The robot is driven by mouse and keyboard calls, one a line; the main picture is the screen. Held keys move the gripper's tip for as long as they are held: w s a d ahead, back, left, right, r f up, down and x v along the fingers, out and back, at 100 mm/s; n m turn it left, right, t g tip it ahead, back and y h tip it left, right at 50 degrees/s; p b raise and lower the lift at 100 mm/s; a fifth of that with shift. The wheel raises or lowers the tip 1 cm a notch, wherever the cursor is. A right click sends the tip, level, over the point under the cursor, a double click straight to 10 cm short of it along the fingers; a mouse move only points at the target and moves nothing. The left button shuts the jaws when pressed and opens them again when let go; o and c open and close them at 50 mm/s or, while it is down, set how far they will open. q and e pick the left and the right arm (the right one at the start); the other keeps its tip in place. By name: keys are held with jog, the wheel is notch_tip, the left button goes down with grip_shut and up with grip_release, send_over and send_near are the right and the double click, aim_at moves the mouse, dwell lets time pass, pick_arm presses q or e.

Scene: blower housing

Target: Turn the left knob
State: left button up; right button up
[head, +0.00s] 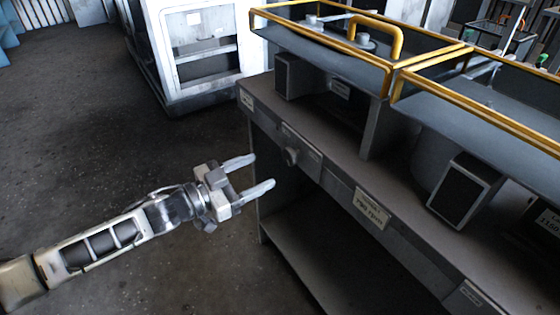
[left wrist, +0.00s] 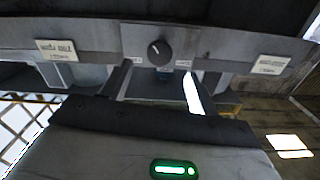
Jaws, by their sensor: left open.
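In the left wrist view the fingers (left wrist: 152,82) show below the knob, one on each side. My right gripper is not in view.
The bench (head: 350,150) has labels (head: 372,208) along its front edge and an open shelf (head: 325,265) below. Yellow-railed trays (head: 330,45) stand above it. A white cabinet (head: 205,50) stands behind. The floor (head: 110,130) at left is clear.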

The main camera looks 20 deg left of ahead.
aim_at(287, 159)
pick_arm(q)
jog(key=x, duration=0.7)
jog(key=c, duration=1)
